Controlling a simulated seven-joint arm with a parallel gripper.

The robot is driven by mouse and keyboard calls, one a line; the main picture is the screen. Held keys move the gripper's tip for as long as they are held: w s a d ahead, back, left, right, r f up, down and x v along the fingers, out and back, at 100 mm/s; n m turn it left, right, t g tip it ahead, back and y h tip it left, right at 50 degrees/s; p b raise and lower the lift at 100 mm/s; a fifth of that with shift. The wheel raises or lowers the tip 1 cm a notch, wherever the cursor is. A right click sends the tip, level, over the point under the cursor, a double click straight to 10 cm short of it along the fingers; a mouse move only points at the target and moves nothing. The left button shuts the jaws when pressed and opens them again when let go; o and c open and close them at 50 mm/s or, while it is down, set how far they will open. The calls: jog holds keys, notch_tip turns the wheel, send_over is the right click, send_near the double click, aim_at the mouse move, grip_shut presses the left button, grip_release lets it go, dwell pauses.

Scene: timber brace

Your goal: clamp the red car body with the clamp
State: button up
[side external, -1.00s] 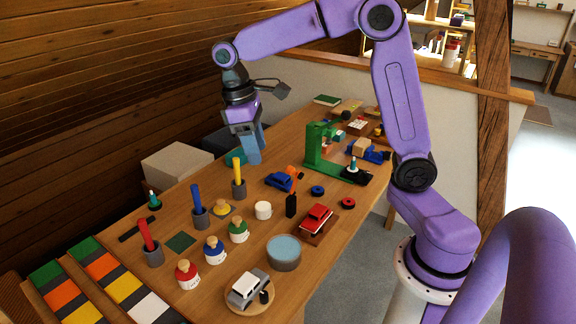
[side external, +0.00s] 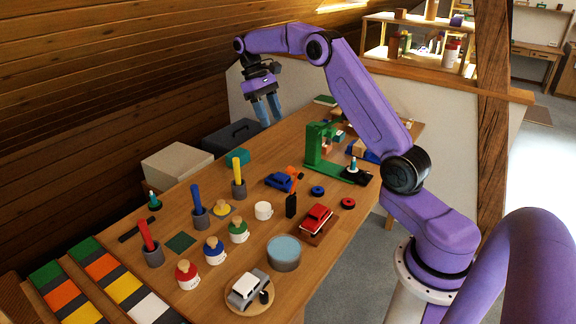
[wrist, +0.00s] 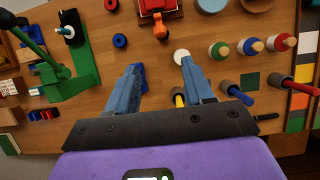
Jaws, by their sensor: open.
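The red car body (side external: 316,219) sits on a brown board on the table; in the wrist view it is partly cut off at the top edge (wrist: 156,6). A green upright frame on a flat green base (side external: 314,148) looks like the clamp. It stands farther back, apart from the red car, and shows at the left of the wrist view (wrist: 83,70). My gripper (side external: 270,120) is open and empty, above the far part of the table. In the wrist view its blue fingers (wrist: 160,63) are spread, partly hiding a blue car.
Knobbed cylinders and upright pegs in cups stand to the left. A round blue-topped tub (side external: 284,252) is in front.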

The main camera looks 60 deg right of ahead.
jog(key=x, duration=1.6)
jog(key=shift+f, duration=0.1)
grip_shut()
